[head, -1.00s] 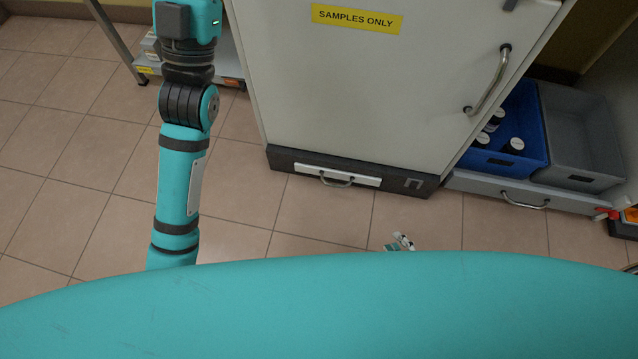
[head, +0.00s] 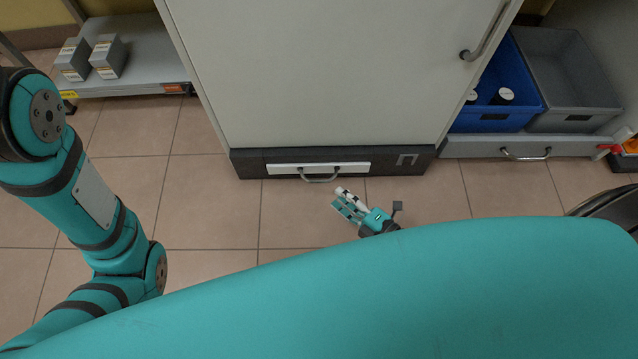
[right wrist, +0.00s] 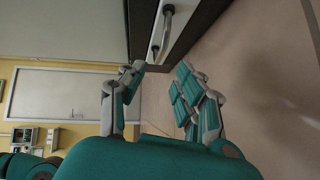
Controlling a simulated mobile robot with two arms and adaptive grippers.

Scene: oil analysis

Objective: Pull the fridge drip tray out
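The fridge (head: 310,80) stands ahead with its door shut. The drip tray (head: 283,168) is a white front panel with a curved metal handle (head: 320,179), set in the dark base and looking flush with it. My right gripper (head: 341,198) is low over the floor, just in front of and slightly right of the handle. In the right wrist view its fingers (right wrist: 155,80) are spread with nothing between them, and the tray handle (right wrist: 162,32) lies beyond them, apart. My left arm shows at the left of the head view, but its gripper is out of frame.
A blue crate (head: 492,116) with bottles and a grey crate (head: 572,108) sit on a low drawer unit (head: 470,147) right of the fridge. A low shelf (head: 140,78) with small boxes is at the left. The tiled floor before the fridge is clear.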

